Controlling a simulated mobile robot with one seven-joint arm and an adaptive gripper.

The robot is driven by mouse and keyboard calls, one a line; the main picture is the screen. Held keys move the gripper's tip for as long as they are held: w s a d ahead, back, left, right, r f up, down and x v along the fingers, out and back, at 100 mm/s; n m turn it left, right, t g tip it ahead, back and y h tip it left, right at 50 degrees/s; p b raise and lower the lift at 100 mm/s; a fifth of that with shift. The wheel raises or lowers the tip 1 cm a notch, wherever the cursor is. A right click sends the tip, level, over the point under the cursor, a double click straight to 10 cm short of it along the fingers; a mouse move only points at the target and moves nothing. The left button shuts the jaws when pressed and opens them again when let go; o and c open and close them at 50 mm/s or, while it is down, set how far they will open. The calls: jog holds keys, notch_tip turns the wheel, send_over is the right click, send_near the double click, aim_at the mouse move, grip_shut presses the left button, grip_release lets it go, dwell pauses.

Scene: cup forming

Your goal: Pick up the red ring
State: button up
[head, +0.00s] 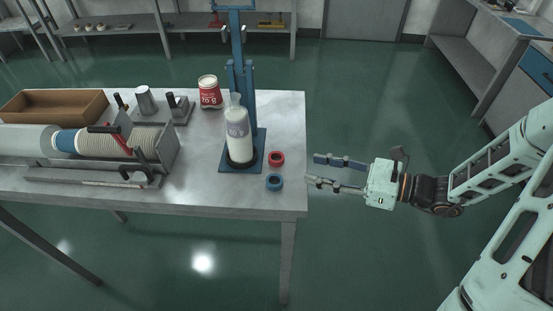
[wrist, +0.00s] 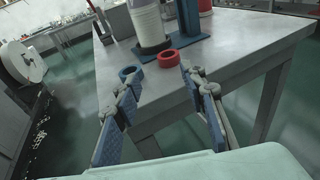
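The red ring (head: 276,158) lies flat on the metal table (head: 215,190) near its right edge, beside the blue base of a stand. It also shows in the wrist view (wrist: 168,58), ahead of and between my fingertips. A blue ring (head: 274,182) lies just in front of it in the head view; in the wrist view the blue ring (wrist: 129,74) is to its left, close to my left finger. My gripper (head: 310,168) is open and empty, just off the table's right edge, with its fingers pointing at the table. It also shows in the wrist view (wrist: 155,76). Both rings are apart from the fingers.
A blue stand (head: 240,85) holds a white bottle-like container (head: 237,135) left of the rings. Further left are a red-and-white can (head: 209,92), a row of stacked cups (head: 135,139) in a metal holder and a wooden tray (head: 55,105). The floor right of the table is clear.

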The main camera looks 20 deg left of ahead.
aim_at(282, 159)
jog(key=shift+t, duration=0.3)
jog(key=x, duration=0.6)
jog(key=shift+w+a+p, duration=0.15)
jog(key=shift+w+p, duration=0.15)
jog(key=shift+w, duration=0.05)
jog(key=x, duration=0.4)
jog(key=shift+w+a+f+p, duration=0.15)
jog(key=shift+w+f+p, duration=0.05)
jog(key=shift+f+p, duration=0.1)
jog(key=c, duration=0.6)
